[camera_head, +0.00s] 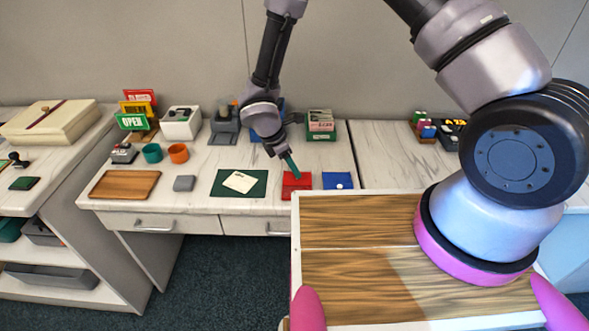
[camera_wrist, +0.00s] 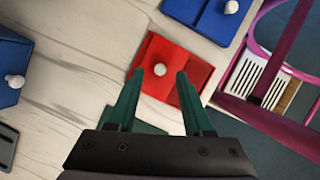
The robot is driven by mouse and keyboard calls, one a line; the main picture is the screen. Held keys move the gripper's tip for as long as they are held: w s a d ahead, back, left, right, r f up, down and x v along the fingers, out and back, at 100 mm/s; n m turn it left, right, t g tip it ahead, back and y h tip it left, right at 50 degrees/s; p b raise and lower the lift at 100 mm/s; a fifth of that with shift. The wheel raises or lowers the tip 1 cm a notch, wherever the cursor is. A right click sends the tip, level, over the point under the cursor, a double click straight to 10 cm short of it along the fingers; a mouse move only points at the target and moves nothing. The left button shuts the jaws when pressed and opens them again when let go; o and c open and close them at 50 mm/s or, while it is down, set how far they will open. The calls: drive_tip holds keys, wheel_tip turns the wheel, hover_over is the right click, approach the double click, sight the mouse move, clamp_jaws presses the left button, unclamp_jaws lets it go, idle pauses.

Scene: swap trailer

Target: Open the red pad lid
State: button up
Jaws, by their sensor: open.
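The red pad (camera_head: 296,190) lies on the marble-topped counter, and its lid appears down flat. My gripper (camera_head: 290,164) has green fingers and is over the red pad. In the wrist view the fingertips of my gripper (camera_wrist: 160,75) are apart, one on each side of the knob in the picture. Whether they touch the lid cannot be told. Part of the pad is hidden by the fingers.
A blue pad (camera_head: 337,180) with a white knob lies close to the right of the red pad. A dark green mat (camera_head: 228,189) with a card lies to the left. A green box (camera_head: 321,134) of cards stands behind. Bare counter (camera_head: 208,184) shows farther left.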

drive_tip(key=shift+x, duration=0.85)
clamp_jaws()
idle(0.8)
